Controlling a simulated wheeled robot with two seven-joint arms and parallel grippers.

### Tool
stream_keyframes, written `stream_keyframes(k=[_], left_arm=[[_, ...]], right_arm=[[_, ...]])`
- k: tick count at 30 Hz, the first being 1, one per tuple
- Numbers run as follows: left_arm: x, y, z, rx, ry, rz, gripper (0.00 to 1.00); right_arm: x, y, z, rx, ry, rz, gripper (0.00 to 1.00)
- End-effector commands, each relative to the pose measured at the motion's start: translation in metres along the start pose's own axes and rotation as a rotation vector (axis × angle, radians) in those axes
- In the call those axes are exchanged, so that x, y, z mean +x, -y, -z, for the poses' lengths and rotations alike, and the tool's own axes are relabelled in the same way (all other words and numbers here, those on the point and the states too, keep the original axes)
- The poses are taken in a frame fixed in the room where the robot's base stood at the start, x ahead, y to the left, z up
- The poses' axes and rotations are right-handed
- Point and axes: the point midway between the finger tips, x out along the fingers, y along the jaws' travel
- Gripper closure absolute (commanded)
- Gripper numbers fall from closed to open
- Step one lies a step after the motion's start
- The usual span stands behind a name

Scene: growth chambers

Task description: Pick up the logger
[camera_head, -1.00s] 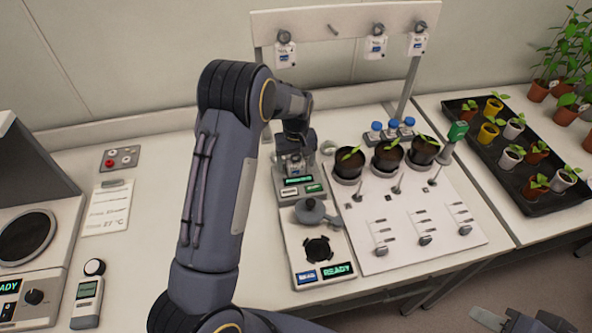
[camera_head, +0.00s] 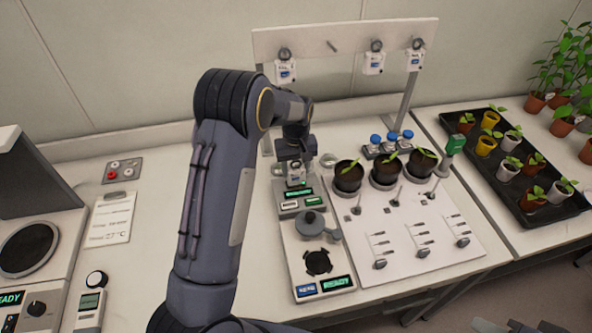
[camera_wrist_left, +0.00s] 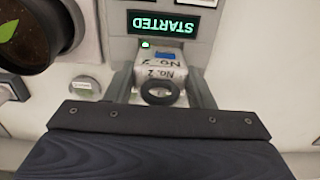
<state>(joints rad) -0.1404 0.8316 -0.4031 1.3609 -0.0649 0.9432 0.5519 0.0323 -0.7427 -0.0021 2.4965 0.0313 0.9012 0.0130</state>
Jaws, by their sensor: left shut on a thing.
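A small white logger marked "No. 2" (camera_wrist_left: 165,72), with a blue patch and a dark ring at its end, sits at a dock whose green display (camera_wrist_left: 166,24) reads STARTED. In the head view this logger (camera_head: 296,177) is a small pale shape below my left gripper (camera_head: 294,163). In the left wrist view my left gripper (camera_wrist_left: 163,88) has one finger on each side of the logger and is shut on it. I cannot tell whether the logger is still seated in the dock.
Similar loggers (camera_head: 285,72) hang on the rack board (camera_head: 345,40). In front of the dock stands a device reading READY (camera_head: 337,283). A plant tray (camera_head: 535,220) stands farther right.

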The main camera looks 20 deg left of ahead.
Motion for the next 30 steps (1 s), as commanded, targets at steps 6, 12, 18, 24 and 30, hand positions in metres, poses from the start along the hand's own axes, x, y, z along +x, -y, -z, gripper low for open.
stream_keyframes(k=[6, 12, 18, 24, 30], left_arm=[[-0.05, -0.014, -0.037, 0.007, -0.002, -0.004, 0.79], [-0.078, -0.029, -0.083, 0.007, 0.0, -0.001, 0.79], [-0.093, -0.04, -0.117, 0.004, 0.0, -0.001, 0.79], [-0.1, -0.045, -0.131, 0.001, 0.0, -0.001, 0.79], [-0.101, -0.045, -0.133, 0.0, 0.0, 0.0, 0.79]], right_arm=[[-0.013, 0.006, 0.007, 0.0, 0.0, 0.0, 0.64], [-0.011, 0.005, 0.006, 0.0, 0.0, 0.0, 0.64], [-0.011, 0.005, 0.006, 0.0, 0.0, 0.0, 0.64], [-0.011, 0.005, 0.006, 0.0, 0.0, 0.0, 0.64], [-0.011, 0.005, 0.006, 0.0, 0.0, 0.0, 0.64]])
